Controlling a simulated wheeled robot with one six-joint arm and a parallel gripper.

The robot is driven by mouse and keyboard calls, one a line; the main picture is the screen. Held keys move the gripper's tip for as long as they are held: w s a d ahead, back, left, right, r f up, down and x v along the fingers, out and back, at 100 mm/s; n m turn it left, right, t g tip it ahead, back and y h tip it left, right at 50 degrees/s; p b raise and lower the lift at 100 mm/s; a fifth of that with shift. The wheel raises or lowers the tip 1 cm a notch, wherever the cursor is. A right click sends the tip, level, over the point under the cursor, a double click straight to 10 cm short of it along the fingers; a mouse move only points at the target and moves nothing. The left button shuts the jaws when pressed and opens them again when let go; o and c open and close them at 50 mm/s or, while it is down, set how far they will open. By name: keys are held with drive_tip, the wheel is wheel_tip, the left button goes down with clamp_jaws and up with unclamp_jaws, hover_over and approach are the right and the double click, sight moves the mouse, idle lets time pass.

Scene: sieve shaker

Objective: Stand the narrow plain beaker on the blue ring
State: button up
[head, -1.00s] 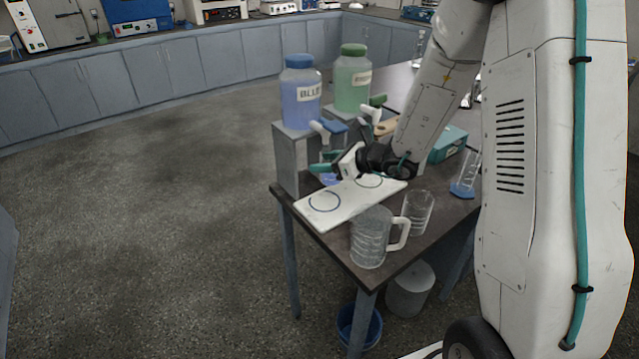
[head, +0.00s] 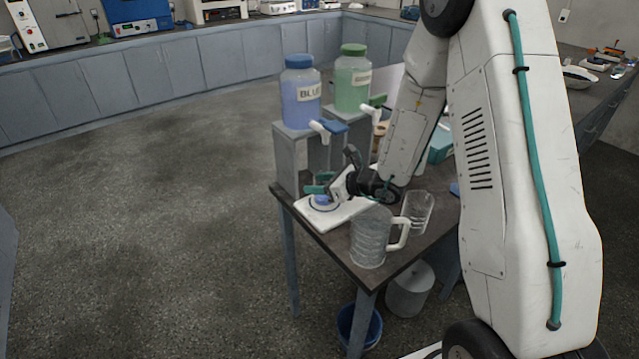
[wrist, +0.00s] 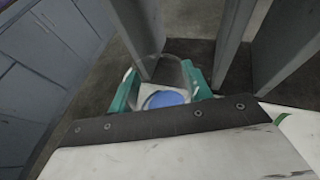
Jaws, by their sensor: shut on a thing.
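My gripper (head: 322,187) is shut on a clear beaker (wrist: 163,99) with blue at its bottom, probably the narrow plain beaker. Its teal fingers grip both sides in the wrist view, and its faint clear rim shows between them. In the head view the held beaker (head: 322,199) is upright over the left ring on the white board (head: 310,222). That blue ring (head: 323,209) shows as an arc around and below the beaker's base. I cannot tell whether the base touches the board. My gripper and wrist hide part of the beaker and the board's right side.
A large clear jug (head: 368,240) with a handle and another clear beaker (head: 418,211) stand in front of the board. Blue (head: 300,95) and green (head: 352,80) tap bottles stand on grey stands (head: 287,160) close behind. A green arc (wrist: 284,121) marks the board.

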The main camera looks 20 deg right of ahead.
drive_tip(key=o, duration=1)
drive_tip(key=shift+f, duration=0.1)
drive_tip(key=shift+o, duration=0.2)
drive_tip(key=shift+s+d+r, duration=0.1)
drive_tip(key=shift+r, duration=0.15)
drive_tip(key=v, duration=1.1)
drive_tip(key=shift+s+d, duration=0.25)
drive_tip(key=shift+s, duration=0.05)
